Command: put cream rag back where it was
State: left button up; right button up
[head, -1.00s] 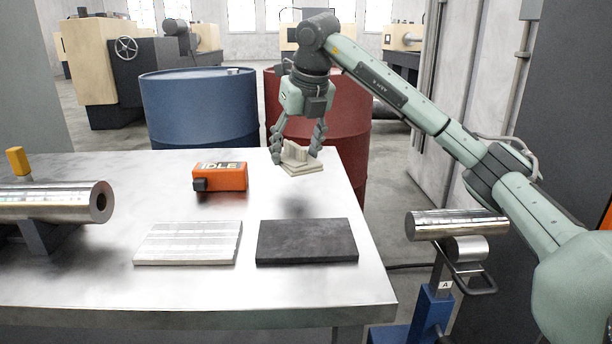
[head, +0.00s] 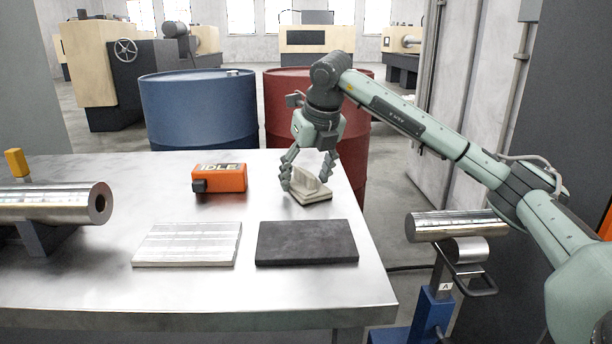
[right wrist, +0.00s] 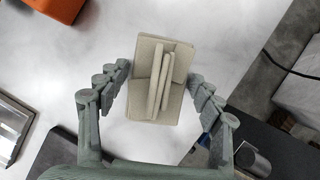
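The cream rag (head: 308,197) is a folded pad with a raised ridge, close over or on the right part of the steel table; I cannot tell if it touches the top. My right gripper (head: 308,176) points down over it, with a finger at each side. My left gripper is not in view.
On the table (head: 80,285) are an orange IDLE box (head: 222,179), a ribbed light plate (head: 188,244), a dark plate (head: 307,242) and a steel tube (head: 50,203). Blue (head: 200,110) and red (head: 355,130) barrels stand behind. A steel cylinder on a stand (head: 455,226) is at the right.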

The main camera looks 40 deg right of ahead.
jog(key=shift+o, duration=0.9)
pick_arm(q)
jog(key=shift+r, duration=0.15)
pick_arm(e)
jog(key=shift+r, duration=0.1)
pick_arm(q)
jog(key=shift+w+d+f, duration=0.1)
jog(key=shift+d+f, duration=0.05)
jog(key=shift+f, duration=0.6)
pick_arm(e)
jog(key=v, duration=1.2)
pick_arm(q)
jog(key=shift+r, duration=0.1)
pick_arm(e)
jog(key=shift+w, duration=0.1)
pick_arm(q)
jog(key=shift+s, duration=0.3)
